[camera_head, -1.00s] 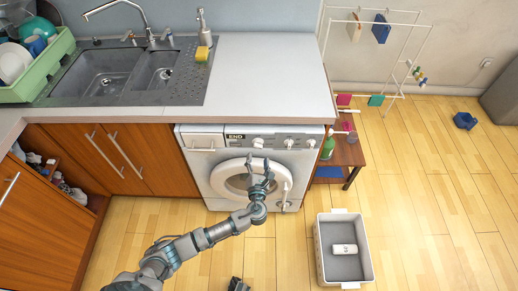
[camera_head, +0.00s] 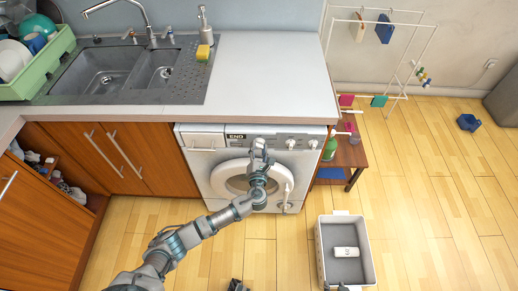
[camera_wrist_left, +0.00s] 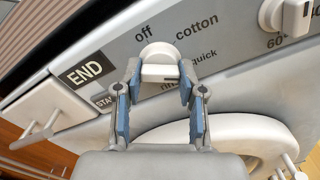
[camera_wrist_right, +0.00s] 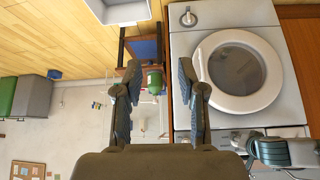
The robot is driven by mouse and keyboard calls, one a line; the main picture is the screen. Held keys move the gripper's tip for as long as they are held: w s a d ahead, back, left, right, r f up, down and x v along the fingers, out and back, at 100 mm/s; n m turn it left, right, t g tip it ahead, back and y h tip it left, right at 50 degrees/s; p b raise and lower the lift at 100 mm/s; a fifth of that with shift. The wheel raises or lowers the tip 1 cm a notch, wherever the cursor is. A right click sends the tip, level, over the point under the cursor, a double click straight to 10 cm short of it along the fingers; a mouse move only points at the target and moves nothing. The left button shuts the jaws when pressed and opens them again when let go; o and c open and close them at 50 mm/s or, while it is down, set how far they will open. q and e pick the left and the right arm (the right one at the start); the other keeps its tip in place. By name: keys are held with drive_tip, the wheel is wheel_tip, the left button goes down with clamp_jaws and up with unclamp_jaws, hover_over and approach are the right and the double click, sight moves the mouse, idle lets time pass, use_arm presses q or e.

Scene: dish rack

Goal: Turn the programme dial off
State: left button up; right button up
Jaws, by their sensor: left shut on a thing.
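The white programme dial (camera_wrist_left: 159,52) is on the washing machine's panel, with "off" printed at its upper left, "cotton" at its upper right and "quick" to its right. A label below it is partly hidden. My left gripper (camera_wrist_left: 159,78) has its two fingers around the dial, one on each side, and is shut on it. In the head view my left gripper (camera_head: 259,148) covers the dial in front of the washing machine (camera_head: 205,165). The dial's pointer direction is unclear. My right gripper (camera_wrist_right: 159,80) is open and empty, away from the panel.
Another knob (camera_wrist_left: 285,15) is right of the dial, and a display reading "END" (camera_wrist_left: 86,69) is left. The round door (camera_head: 225,180) is below. A grey-white basket (camera_head: 367,262) holding a white container (camera_head: 346,252) stands on the floor, with a small side table (camera_head: 350,154) behind.

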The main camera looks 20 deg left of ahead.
drive_tip(key=shift+s, duration=0.1)
use_arm(q)
drive_tip(key=shift+d+n+p, duration=0.1)
drive_tip(key=shift+n+p, duration=0.2)
drive_tip(key=shift+n, duration=0.6)
drive_tip(key=n, duration=0.2)
drive_tip(key=shift+n, duration=0.3)
drive_tip(key=shift+f+n, duration=0.1)
drive_tip(key=shift+n, duration=0.8)
use_arm(e)
drive_tip(key=s+d+g, duration=0.1)
drive_tip(key=s+g, duration=0.1)
drive_tip(key=s, duration=0.2)
use_arm(q)
drive_tip(key=shift+f+n+b, duration=0.2)
drive_tip(key=shift+n+b, duration=2.3)
drive_tip(key=shift+n, duration=6.5)
use_arm(e)
drive_tip(key=w+a+r+t+y, duration=0.1)
drive_tip(key=w+a+r+t, duration=0.1)
drive_tip(key=w+r+t, duration=0.2)
drive_tip(key=w+a+r+t+y, duration=0.1)
drive_tip(key=w+a+r+t, duration=0.2)
drive_tip(key=w+t, duration=0.3)
drive_tip(key=shift+w+r+t+y, duration=0.3)
drive_tip(key=shift+w+r+t, duration=0.15)
drive_tip(key=shift+w, duration=1.55)
